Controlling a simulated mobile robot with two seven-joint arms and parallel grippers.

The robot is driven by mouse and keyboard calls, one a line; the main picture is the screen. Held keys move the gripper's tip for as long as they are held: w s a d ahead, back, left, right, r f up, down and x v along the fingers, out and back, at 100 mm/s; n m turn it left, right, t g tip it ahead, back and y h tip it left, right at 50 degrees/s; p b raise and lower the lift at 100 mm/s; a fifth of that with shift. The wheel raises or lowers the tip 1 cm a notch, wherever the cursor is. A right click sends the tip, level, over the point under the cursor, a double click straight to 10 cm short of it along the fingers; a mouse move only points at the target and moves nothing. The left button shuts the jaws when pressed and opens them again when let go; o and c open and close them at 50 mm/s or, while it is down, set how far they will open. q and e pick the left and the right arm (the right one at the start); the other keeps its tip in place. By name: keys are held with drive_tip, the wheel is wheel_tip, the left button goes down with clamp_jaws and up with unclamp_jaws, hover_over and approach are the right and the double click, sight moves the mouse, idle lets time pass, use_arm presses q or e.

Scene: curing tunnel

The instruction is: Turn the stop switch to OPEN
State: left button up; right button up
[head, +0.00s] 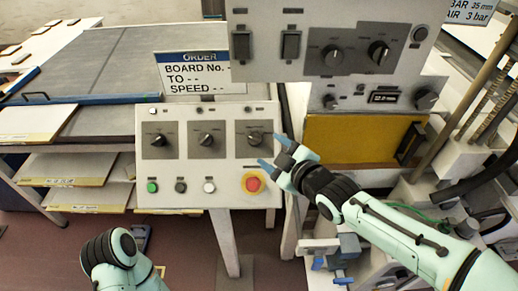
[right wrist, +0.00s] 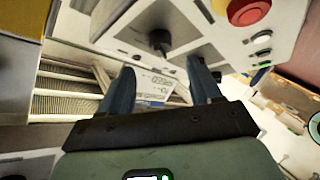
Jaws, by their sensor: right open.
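A white control panel (head: 225,193) carries three dark rotary switches: a left one (head: 159,140), a middle one (head: 206,140) and a right one (head: 254,139). Their labels are too small to read, so I cannot tell which is the stop switch. My right gripper (head: 273,152) is open and empty at the panel's right edge, close to the right switch and above the red button (head: 253,184). In the right wrist view, a dark knob (right wrist: 158,40) shows beyond the open fingers (right wrist: 161,75), apart from them. My left gripper is out of view; only part of that arm shows.
Green (head: 152,187), dark (head: 180,187) and white (head: 209,187) buttons line the panel's lower edge. An upper panel (head: 345,15) with more knobs overhangs at the right. An order sign (head: 190,72) stands behind. A yellow panel (head: 352,139) is right of my gripper.

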sight(258, 141)
drive_tip(key=x, duration=0.2)
drive_tip(key=shift+w+a+r+b, duration=0.1)
drive_tip(key=shift+w+a+b, duration=0.05)
drive_tip(key=shift+a+b, duration=0.2)
drive_tip(key=shift+p+x, duration=0.6)
drive_tip(key=shift+x, duration=0.55)
drive_tip(key=shift+w+a, duration=0.1)
drive_tip(key=shift+w, duration=0.3)
drive_tip(key=shift+w+a+f+p, duration=0.3)
drive_tip(key=shift+w+f+p, duration=0.2)
drive_tip(key=shift+w, duration=0.15)
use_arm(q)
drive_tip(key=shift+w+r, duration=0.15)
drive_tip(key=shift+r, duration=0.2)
use_arm(e)
drive_tip(key=c, duration=1)
